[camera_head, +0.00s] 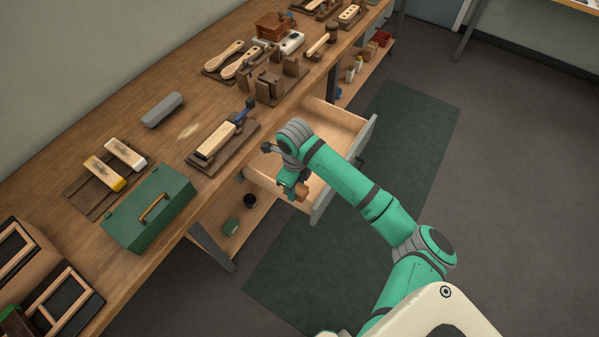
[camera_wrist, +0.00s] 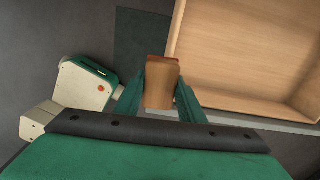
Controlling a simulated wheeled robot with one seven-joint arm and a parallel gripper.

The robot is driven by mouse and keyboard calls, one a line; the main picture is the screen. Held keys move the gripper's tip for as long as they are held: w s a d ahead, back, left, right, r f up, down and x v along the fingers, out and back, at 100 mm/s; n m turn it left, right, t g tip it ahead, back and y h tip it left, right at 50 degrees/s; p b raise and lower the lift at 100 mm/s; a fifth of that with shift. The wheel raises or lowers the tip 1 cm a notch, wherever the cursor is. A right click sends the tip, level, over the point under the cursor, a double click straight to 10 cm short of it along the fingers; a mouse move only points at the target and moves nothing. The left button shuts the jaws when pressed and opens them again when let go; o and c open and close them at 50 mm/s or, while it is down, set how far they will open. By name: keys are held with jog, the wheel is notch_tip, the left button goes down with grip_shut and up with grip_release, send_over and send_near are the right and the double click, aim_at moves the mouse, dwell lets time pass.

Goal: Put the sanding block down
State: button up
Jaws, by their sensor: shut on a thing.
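My gripper (camera_wrist: 160,90) is shut on the sanding block (camera_wrist: 160,82), a brown block with a thin red edge at its far end. In the head view the block (camera_head: 301,191) shows as a small brown piece at the fingertips of my gripper (camera_head: 294,186). It is held above the front part of an open drawer (camera_head: 318,212) in the bench. In the wrist view the drawer (camera_wrist: 240,55) has a bare wooden floor, and the block overlaps its left edge. I cannot tell the block's height above the drawer.
The wooden workbench (camera_head: 140,125) carries a green toolbox (camera_head: 148,215), a grey block (camera_head: 162,110), brushes and wooden fixtures. A lower shelf (camera_head: 222,212) holds small containers. A dark green mat (camera_head: 395,140) lies on the open floor beside the bench.

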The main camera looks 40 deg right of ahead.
jog(key=shift+d, duration=0.35)
jog(key=w+d+f, duration=0.8)
jog(key=w, duration=0.1)
jog(key=shift+w+d+f, duration=0.2)
jog(key=shift+d+f, duration=0.15)
jog(key=shift+w+d+f, duration=0.25)
jog(key=shift+d+f, duration=0.05)
jog(key=shift+f, duration=0.15)
jog(key=shift+f+m, duration=0.3)
jog(key=shift+f, duration=0.1)
jog(key=shift+d+f, duration=0.1)
jog(key=shift+f, duration=1.1)
jog(key=shift+f, duration=0.2)
jog(key=o, duration=1.2)
